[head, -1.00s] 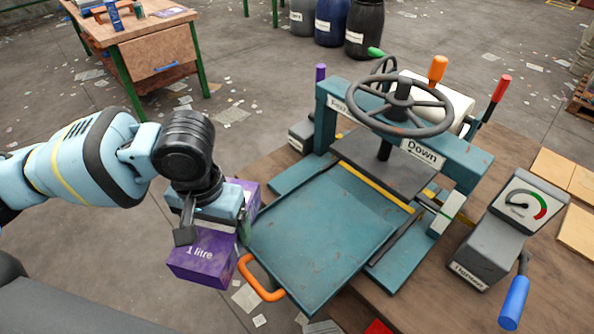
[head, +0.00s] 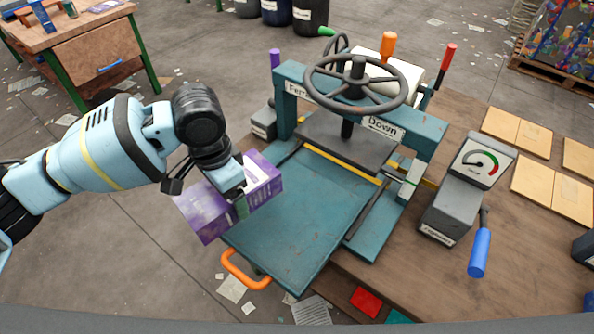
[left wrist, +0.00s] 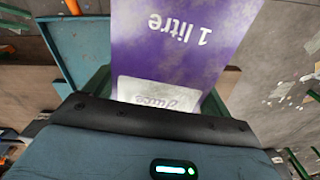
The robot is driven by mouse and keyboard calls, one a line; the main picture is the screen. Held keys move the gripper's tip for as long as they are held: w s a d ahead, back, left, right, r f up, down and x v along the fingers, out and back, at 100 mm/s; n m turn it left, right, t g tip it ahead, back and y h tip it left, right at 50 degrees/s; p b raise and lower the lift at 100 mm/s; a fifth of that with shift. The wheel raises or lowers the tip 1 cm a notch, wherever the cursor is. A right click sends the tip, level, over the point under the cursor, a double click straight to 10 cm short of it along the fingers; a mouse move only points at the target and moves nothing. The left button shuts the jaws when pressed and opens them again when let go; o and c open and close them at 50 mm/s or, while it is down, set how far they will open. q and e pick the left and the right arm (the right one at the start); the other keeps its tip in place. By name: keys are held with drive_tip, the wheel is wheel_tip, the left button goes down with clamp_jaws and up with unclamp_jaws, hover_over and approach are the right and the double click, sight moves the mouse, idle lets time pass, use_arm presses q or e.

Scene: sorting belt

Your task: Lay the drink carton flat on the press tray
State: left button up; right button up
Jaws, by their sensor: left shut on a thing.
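The drink carton (head: 207,211) is a purple box in the head view. My left gripper (head: 242,203) is shut on it around its middle. The carton lies roughly on its side, over the left edge of the press tray (head: 300,215), with its left end out past the tray. I cannot tell whether it touches the tray. In the left wrist view the carton (left wrist: 185,45) fills the upper middle, with "1 litre" print and a pale label upside down. The teal tray (left wrist: 75,50) shows behind it at left. My right gripper is not in view.
The press has a handwheel (head: 355,85) and a dark plate (head: 345,142) over the tray's far end. An orange handle (head: 245,270) sticks out at the tray's front. A gauge box (head: 465,185) and blue lever (head: 479,252) stand to the right. The tray's front is bare.

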sight(261, 181)
use_arm(q)
drive_tip(key=w+d+m, duration=0.1)
drive_tip(key=d+m, duration=0.1)
drive_tip(key=w+d+m+p, duration=0.1)
drive_tip(key=d+m, duration=0.1)
drive_tip(key=w+d+m, duration=0.1)
drive_tip(key=d+m, duration=0.1)
drive_tip(key=m, duration=0.1)
drive_tip(key=shift+w+d+r, duration=0.1)
drive_tip(key=shift+d+r, duration=0.1)
drive_tip(key=shift+r, duration=0.05)
drive_tip(key=w+d+m+p, duration=0.1)
drive_tip(key=d+m, duration=0.6)
drive_tip(key=m, duration=0.1)
drive_tip(key=shift+w+m+p, duration=0.15)
drive_tip(key=shift+m+p, duration=0.2)
drive_tip(key=shift+m, duration=0.05)
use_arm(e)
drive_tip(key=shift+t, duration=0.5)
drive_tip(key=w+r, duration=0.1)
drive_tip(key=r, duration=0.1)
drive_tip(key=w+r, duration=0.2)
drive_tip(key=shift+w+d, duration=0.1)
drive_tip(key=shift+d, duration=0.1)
use_arm(q)
drive_tip(key=shift+f, duration=0.15)
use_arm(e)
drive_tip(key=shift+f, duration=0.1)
